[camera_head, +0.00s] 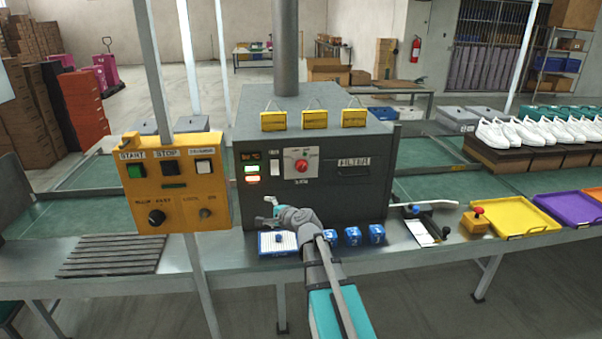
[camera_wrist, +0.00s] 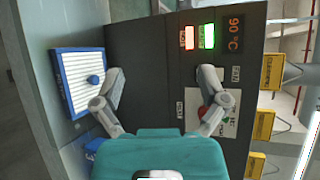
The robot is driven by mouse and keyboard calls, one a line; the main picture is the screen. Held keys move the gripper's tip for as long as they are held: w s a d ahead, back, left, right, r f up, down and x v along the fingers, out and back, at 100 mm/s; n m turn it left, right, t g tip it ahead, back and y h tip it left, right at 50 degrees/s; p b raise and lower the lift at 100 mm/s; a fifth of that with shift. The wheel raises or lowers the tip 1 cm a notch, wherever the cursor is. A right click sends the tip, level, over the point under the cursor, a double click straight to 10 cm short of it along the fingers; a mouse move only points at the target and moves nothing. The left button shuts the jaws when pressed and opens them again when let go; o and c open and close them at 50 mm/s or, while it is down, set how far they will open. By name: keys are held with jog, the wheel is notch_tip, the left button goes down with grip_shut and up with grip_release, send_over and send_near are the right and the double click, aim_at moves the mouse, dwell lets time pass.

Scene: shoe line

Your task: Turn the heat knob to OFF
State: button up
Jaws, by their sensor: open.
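The dark grey machine box (camera_head: 330,208) stands on the bench and carries a white dial plate. The red knob (camera_head: 302,165) sits on that plate; its setting is too small to read. In the wrist view the red knob (camera_wrist: 203,110) is partly hidden behind one finger. My gripper (camera_head: 266,211) is below and left of the knob in the head view, in front of the box. It is open with nothing between its fingers; the wrist view shows the two fingers (camera_wrist: 160,90) spread wide. A lit display (camera_wrist: 234,33) reads about 90 °C beside a green light (camera_wrist: 207,36).
A yellow control panel (camera_head: 180,220) stands left of the box. A blue-framed filter (camera_head: 264,245) lies below my gripper, with blue blocks (camera_head: 351,236) to its right. Yellow tags (camera_head: 314,119) stand on the box. A red-button box (camera_head: 477,221) and trays (camera_head: 512,216) are further right.

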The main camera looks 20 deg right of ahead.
jog(key=w+d+r+m+t+h, duration=0.2)
jog(key=w+d+m+t+h, duration=0.1)
jog(key=d+m, duration=0.4)
jog(key=m+h+b, duration=0.2)
jog(key=m+h, duration=0.3)
jog(key=m, duration=0.2)
send_near(302, 168)
jog(key=d+v, duration=0.1)
jog(key=v, duration=0.2)
jog(key=shift+s+a+f+t, duration=0.3)
jog(key=shift+a+f, duration=0.1)
jog(key=w+d, duration=0.1)
jog(key=w, duration=0.8)
jog(key=w+d, duration=0.1)
jog(key=w, duration=0.3)
jog(key=shift+w+d, duration=0.3)
jog(key=c, duration=1.1)
jog(key=shift+c, duration=0.2)
